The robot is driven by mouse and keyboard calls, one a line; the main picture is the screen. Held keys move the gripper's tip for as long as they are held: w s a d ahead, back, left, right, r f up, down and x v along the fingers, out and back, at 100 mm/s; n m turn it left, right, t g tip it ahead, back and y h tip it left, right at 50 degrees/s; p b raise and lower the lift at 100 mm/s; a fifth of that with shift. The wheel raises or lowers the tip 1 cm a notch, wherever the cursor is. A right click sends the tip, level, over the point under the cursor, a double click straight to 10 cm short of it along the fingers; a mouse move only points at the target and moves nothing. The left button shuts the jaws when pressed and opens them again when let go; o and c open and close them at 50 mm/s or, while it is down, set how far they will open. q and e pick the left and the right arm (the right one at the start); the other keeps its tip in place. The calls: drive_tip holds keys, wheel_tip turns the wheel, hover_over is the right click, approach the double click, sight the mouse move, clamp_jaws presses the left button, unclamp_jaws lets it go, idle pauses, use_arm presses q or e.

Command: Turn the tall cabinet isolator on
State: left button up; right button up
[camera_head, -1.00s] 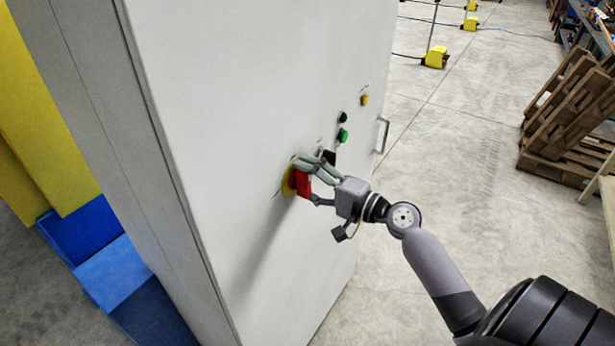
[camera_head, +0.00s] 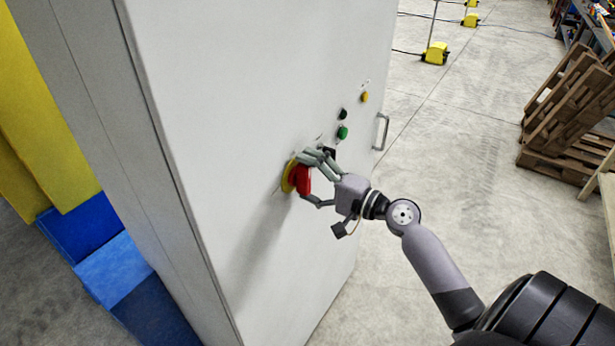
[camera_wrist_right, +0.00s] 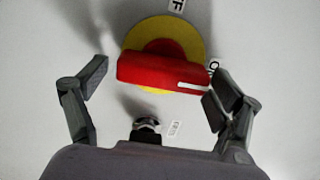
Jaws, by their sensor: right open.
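The tall grey cabinet (camera_head: 240,120) fills the middle of the head view. Its isolator has a red handle (camera_head: 303,180) on a yellow round plate (camera_head: 288,177). In the right wrist view the red handle (camera_wrist_right: 160,73) lies nearly level, with a white mark near its right end, over the yellow plate (camera_wrist_right: 190,38). Labels beside the plate are partly cut off or hidden. My right gripper (camera_head: 312,178) is open around the handle; in the wrist view one finger is left of it and the other is close to its right end. My left gripper is out of view.
A green button (camera_head: 342,132), a yellow button (camera_head: 364,97) and a door handle (camera_head: 381,131) are on the cabinet front. Wooden pallets (camera_head: 565,120) stand at right; the floor between is clear.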

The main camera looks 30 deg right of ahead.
drive_tip(key=shift+s, duration=0.1)
drive_tip(key=v, duration=1.1)
drive_tip(key=shift+s+d, duration=0.15)
drive_tip(key=shift+s, duration=0.2)
